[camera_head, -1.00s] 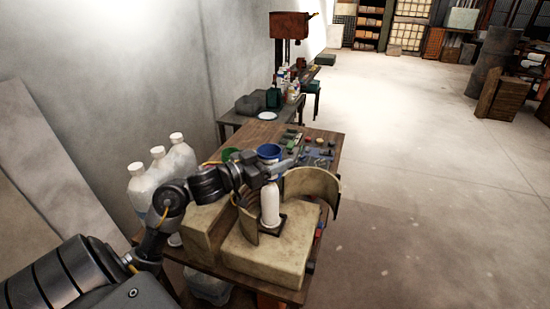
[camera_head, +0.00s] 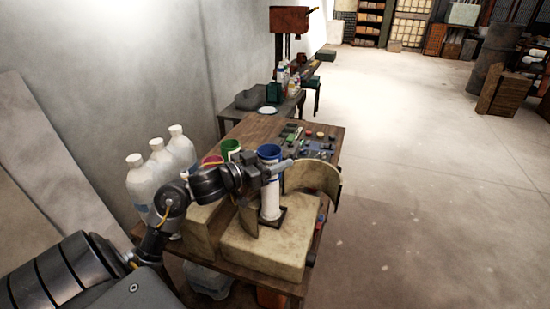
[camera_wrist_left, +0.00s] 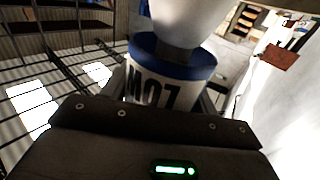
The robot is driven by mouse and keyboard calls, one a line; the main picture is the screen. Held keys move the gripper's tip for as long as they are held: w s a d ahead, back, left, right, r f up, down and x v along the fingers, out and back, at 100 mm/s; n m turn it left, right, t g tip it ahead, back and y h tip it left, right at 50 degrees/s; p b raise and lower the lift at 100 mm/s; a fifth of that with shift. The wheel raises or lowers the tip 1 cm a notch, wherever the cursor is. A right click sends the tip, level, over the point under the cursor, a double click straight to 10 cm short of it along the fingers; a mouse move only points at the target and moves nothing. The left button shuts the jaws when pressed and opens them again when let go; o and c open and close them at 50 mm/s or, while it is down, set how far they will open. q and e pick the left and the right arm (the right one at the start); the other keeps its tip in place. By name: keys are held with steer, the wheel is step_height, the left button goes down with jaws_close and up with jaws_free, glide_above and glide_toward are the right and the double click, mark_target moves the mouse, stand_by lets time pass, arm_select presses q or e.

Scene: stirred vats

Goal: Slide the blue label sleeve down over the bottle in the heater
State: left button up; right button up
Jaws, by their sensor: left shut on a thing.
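The blue-rimmed label sleeve (camera_head: 270,151) is white lower down and sits at the top of the white bottle (camera_head: 270,205). The bottle stands upright in the heater (camera_head: 262,257), between its curved walls. My left gripper (camera_head: 272,172) is shut on the sleeve. In the left wrist view the sleeve (camera_wrist_left: 150,90) shows its blue band and dark letters, and the white bottle (camera_wrist_left: 187,22) meets the blue end. How far the bottle reaches inside is hidden. My right gripper is not in view.
Several white bottles (camera_head: 160,168) stand left of my left arm. A green-rimmed sleeve (camera_head: 230,147) and a red one (camera_head: 212,159) stand behind the arm on the table (camera_head: 258,130). Small items (camera_head: 308,140) lie beyond the heater. The floor to the right is open.

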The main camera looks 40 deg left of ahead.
arm_select(q)
steer(key=o, duration=0.7)
steer(key=shift+o, duration=0.2)
steer(key=shift+s+a+f, duration=0.1)
steer(key=shift+s+a, duration=0.05)
steer(key=shift+s, duration=0.35)
steer(key=b+v, duration=0.2)
steer(key=v, duration=0.7)
steer(key=shift+s, duration=0.4)
steer(key=shift+w, duration=0.1)
